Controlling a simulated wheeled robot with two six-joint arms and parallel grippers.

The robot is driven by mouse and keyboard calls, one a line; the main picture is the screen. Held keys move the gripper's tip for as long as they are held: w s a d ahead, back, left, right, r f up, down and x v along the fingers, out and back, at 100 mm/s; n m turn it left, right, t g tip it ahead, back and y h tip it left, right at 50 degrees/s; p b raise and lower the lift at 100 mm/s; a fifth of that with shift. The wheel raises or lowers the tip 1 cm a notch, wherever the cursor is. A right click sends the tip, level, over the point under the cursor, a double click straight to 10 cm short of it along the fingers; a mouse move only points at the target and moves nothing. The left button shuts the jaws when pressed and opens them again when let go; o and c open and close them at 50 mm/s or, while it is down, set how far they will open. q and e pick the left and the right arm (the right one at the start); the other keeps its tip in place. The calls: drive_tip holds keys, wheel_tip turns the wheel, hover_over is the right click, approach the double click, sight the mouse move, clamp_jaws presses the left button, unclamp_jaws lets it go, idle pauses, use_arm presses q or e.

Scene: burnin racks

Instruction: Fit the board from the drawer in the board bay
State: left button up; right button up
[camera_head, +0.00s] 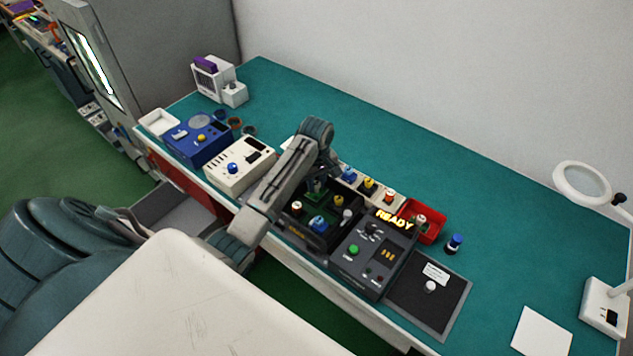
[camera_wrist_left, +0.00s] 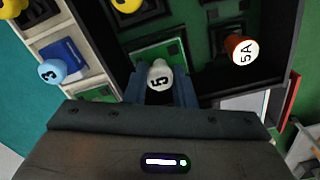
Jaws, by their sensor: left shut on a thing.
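My left gripper (camera_wrist_left: 160,90) is shut on a white knob marked 5 (camera_wrist_left: 159,74). A green board (camera_wrist_left: 150,54) shows around and behind this knob; whether it is seated cannot be told. In the head view my left arm bends down over the dark board bay box (camera_head: 318,240), and its fingertips are hard to make out there. The box holds boards with coloured knobs, among them a blue knob (camera_head: 318,223) and a white knob (camera_head: 347,214). A red knob marked 5A (camera_wrist_left: 243,48) stands right of the jaws. A grey open drawer (camera_head: 178,208) shows below the bench. My right gripper is not in view.
A dark control panel (camera_head: 372,252) with a lit READY sign adjoins the box. A red tray (camera_head: 424,222), a row of pale slots (camera_head: 371,190) and a cream unit (camera_head: 240,166) are close by.

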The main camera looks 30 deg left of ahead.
use_arm(q)
drive_tip(key=shift+f, duration=0.5)
idle(1.2)
drive_tip(key=o, duration=1.1)
drive_tip(key=shift+c, duration=0.2)
drive_tip(key=shift+r, duration=0.1)
drive_tip(key=shift+r, duration=2.45)
drive_tip(key=shift+r, duration=2)
drive_tip(key=shift+s+f, duration=0.1)
